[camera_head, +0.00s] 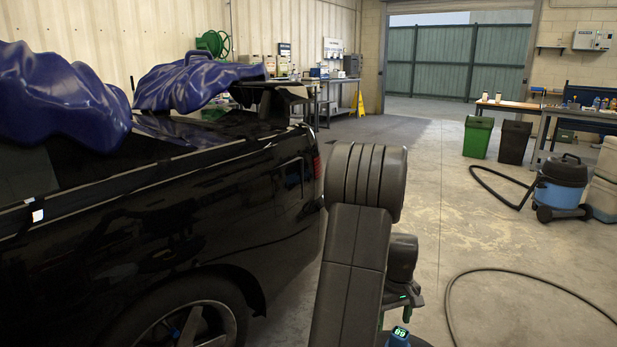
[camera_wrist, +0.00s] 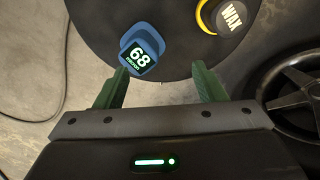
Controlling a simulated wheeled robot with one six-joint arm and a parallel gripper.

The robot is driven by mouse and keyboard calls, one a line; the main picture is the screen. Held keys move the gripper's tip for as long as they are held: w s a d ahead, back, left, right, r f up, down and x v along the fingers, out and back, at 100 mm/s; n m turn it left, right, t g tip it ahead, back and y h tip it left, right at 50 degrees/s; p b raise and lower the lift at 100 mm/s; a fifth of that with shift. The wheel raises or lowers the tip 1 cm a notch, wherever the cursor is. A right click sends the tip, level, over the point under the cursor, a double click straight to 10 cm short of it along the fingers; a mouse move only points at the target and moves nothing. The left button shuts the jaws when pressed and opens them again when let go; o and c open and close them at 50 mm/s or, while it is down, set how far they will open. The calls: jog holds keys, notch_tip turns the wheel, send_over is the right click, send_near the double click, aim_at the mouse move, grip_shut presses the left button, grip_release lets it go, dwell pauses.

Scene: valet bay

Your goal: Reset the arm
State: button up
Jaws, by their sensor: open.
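My gripper (camera_wrist: 157,84) is open in the wrist view, with its two green fingers apart and nothing between them. A blue gauge (camera_wrist: 128,45) with a lit display reading 68 lies on a dark round top (camera_wrist: 185,62), just beyond the left fingertip. I cannot tell whether finger and gauge touch. The gauge also shows at the bottom edge of the head view (camera_head: 398,338). In the head view my arm is folded upward in the middle, beside the black car (camera_head: 200,200), and mostly hides the gripper.
A wax tin (camera_wrist: 229,17) sits on the round top, and a car wheel (camera_wrist: 298,100) is close on the right. A hose (camera_head: 520,270) lies on the floor near a blue vacuum (camera_head: 562,185). Purple cloth (camera_head: 60,100) covers part of the car. Open floor lies ahead.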

jog(key=w+a+n+h, duration=0.2)
jog(key=a+n+h, duration=0.1)
jog(key=n, duration=0.4)
jog(key=w+a+n+t+h+b, duration=0.1)
jog(key=a+n+h, duration=0.3)
jog(key=n, duration=0.4)
jog(key=shift+w+f+n+h, duration=0.15)
jog(key=shift+w+n+h, duration=0.15)
jog(key=shift+w+h, duration=0.45)
jog(key=shift+s, duration=0.1)
